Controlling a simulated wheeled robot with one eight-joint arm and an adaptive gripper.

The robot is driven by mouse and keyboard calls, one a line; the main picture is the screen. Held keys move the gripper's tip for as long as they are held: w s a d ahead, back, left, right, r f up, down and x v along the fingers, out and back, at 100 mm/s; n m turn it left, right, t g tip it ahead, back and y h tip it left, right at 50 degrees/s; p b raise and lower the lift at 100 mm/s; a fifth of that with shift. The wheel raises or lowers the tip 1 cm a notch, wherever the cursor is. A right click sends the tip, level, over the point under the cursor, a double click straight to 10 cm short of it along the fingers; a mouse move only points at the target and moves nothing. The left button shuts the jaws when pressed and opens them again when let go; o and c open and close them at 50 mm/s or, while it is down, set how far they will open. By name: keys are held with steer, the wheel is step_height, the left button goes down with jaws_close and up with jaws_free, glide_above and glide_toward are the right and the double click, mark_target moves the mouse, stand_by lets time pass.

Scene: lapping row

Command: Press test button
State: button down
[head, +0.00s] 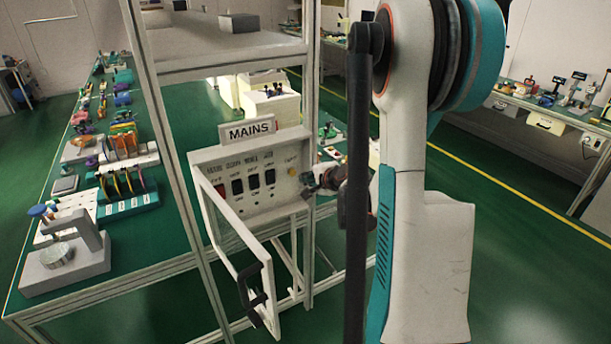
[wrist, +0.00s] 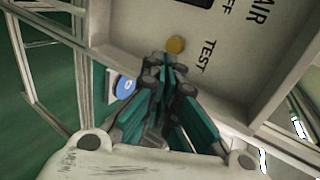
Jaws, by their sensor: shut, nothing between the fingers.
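The yellow round test button (wrist: 176,45) sits on the panel beside the word TEST in the wrist view. It also shows small at the right side of the MAINS panel (head: 238,205) in the head view, at the button (head: 292,171). My gripper (wrist: 168,62) is shut and empty, its fingertips just below the button in the wrist view. I cannot tell whether they touch it. In the head view my gripper (head: 312,186) is at the panel's right edge, partly hidden by my arm.
The panel's framed door (head: 238,262) hangs open toward me, with a black handle (head: 254,288). Metal frame posts (head: 172,130) stand left of the panel. A green workbench (head: 135,245) with tools lies at left. A blue disc (wrist: 125,88) is beside my gripper.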

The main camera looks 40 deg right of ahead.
steer(key=p+v, duration=0.1)
steer(key=v, duration=0.6)
stand_by(1.0)
